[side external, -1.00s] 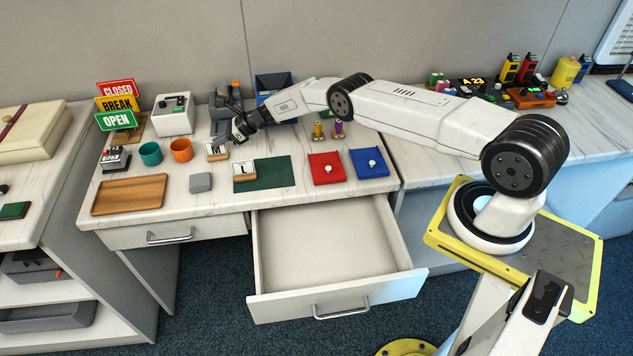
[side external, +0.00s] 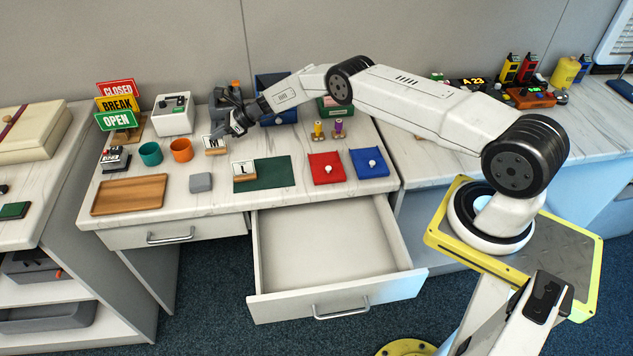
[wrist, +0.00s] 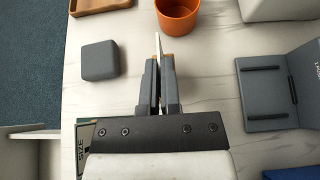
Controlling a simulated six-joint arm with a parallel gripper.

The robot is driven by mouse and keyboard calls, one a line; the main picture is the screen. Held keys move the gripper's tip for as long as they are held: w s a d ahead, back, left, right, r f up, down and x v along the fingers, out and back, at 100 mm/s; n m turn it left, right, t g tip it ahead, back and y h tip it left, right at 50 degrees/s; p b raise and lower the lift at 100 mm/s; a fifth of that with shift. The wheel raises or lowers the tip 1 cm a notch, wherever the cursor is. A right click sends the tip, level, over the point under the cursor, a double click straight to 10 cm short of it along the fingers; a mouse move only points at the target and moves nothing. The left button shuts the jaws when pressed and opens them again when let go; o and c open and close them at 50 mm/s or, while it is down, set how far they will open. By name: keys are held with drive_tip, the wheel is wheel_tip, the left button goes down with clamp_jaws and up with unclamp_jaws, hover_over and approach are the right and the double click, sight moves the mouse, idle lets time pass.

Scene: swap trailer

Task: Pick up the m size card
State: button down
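The M size card (side external: 213,142) is a small white card with a black M on a wooden base, near the back middle of the desk, right of the orange cup. My gripper (side external: 231,131) is at its right side. In the wrist view, the fingers (wrist: 161,82) are close together around the card (wrist: 157,45), whose thin white edge shows between them. The card appears slightly raised above the desk. The L size card (side external: 243,169) stands on the green mat (side external: 275,174); part of it shows in the wrist view (wrist: 84,150).
An orange cup (side external: 181,150) and teal cup (side external: 151,154) stand left of the card. A grey block (side external: 200,183) and wooden tray (side external: 130,194) are in front. The front drawer (side external: 330,250) is open and empty.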

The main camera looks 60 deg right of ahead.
sight(225, 150)
drive_tip(key=shift+s+r, duration=0.5)
drive_tip(key=shift+r, duration=0.2)
drive_tip(key=shift+s+r, duration=0.45)
drive_tip(key=shift+r, duration=0.2)
drive_tip(key=s+r, duration=0.7)
drive_tip(key=s, duration=0.5)
drive_tip(key=shift+a+r, duration=0.2)
drive_tip(key=shift+r, duration=0.15)
drive_tip(key=shift+s, duration=0.1)
